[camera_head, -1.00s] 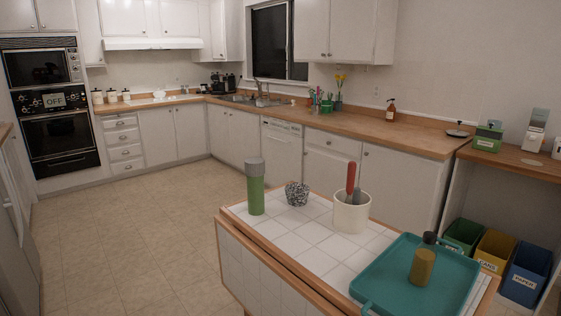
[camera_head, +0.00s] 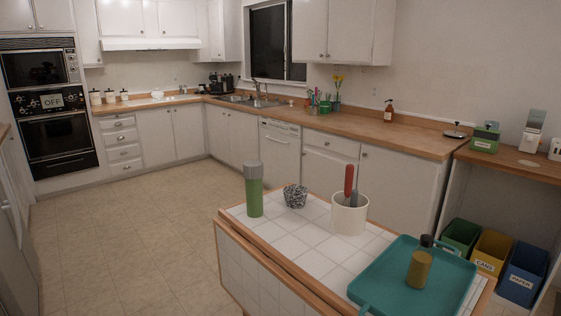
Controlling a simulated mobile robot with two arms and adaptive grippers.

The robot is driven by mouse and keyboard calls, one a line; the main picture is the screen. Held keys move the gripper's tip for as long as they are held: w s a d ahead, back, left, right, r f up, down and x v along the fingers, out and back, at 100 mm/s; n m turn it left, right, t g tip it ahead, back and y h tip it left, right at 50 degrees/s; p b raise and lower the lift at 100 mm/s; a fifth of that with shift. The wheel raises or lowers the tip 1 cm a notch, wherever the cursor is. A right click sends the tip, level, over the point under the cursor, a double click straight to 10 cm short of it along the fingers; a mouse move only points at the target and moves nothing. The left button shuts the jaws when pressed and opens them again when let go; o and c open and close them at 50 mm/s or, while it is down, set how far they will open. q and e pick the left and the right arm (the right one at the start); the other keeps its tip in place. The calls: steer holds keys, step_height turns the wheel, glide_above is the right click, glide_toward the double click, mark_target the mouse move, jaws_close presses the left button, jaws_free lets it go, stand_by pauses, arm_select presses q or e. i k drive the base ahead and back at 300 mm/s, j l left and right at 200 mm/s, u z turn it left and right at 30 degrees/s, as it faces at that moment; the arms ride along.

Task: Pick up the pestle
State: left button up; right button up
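I cannot clearly make out a pestle. On the tiled island (camera_head: 290,246) stands a small speckled black-and-white bowl (camera_head: 295,196), which may be a mortar; nothing clearly sticks out of it. To its right is a white crock (camera_head: 349,218) holding a red-handled utensil (camera_head: 349,181) and a grey one (camera_head: 355,198); their lower ends are hidden. Neither of my grippers is in view.
A green cylinder with a grey top (camera_head: 253,190) stands at the island's left end. A teal tray (camera_head: 385,277) at the right end holds a dark-topped yellow-brown bottle (camera_head: 418,268). Floor (camera_head: 130,235) left of the island is clear. Bins (camera_head: 490,252) stand at the right.

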mark_target(353, 202)
steer(key=i+j+z, duration=0.15)
steer(key=z, duration=0.25)
steer(key=i+j+z, duration=0.15)
steer(key=z, duration=0.2)
steer(key=i+j+z, duration=0.1)
steer(key=j+z, duration=0.3)
steer(key=l, duration=0.1)
